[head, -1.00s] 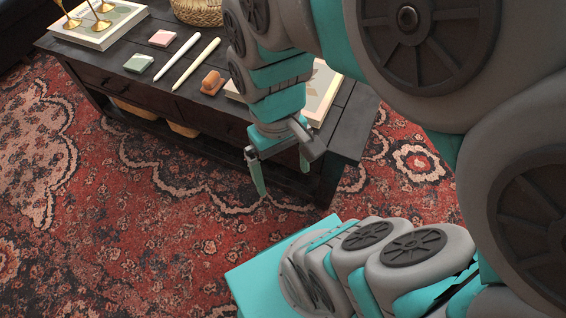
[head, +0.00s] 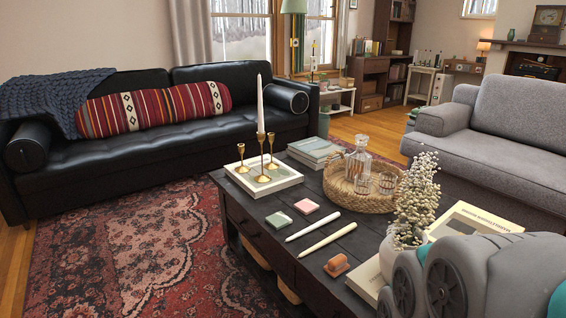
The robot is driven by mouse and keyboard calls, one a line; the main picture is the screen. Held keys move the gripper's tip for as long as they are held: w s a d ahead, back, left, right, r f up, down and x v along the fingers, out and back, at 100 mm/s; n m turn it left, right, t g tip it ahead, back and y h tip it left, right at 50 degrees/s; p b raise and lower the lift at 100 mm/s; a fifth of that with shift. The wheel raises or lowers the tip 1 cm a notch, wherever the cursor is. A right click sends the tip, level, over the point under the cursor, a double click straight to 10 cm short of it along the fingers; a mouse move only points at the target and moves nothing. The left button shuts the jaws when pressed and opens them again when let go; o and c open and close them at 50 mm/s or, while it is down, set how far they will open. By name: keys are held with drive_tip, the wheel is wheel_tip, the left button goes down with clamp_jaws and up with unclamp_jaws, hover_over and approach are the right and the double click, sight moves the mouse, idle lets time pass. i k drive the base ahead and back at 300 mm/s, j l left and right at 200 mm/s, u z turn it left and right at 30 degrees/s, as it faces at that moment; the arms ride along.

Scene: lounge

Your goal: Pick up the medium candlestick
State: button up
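Three gold candlesticks stand upright on a white-edged book or box (head: 287,181) at the far left end of the dark coffee table (head: 345,262). The front one (head: 262,160) looks tallest and bears a white taper candle (head: 260,105). The right one (head: 272,150) looks in between in height and is empty. The left one (head: 242,158) looks shortest and is empty. My gripper is not in view now; only grey links of my arm show at the bottom right.
Two white tapers (head: 327,239), small pink (head: 306,206) and green (head: 278,220) blocks and a brown object (head: 337,265) lie on the table. A woven tray (head: 345,195) with a decanter (head: 359,165) and glasses stands right of the candlesticks. Open rug (head: 130,250) lies left.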

sight(271, 165)
drive_tip(key=i+j+u, duration=0.1)
drive_tip(key=i+j, duration=0.25)
drive_tip(key=j, duration=0.15)
drive_tip(key=i+j+u, duration=0.1)
drive_tip(key=i+j, duration=0.25)
drive_tip(key=j, duration=0.1)
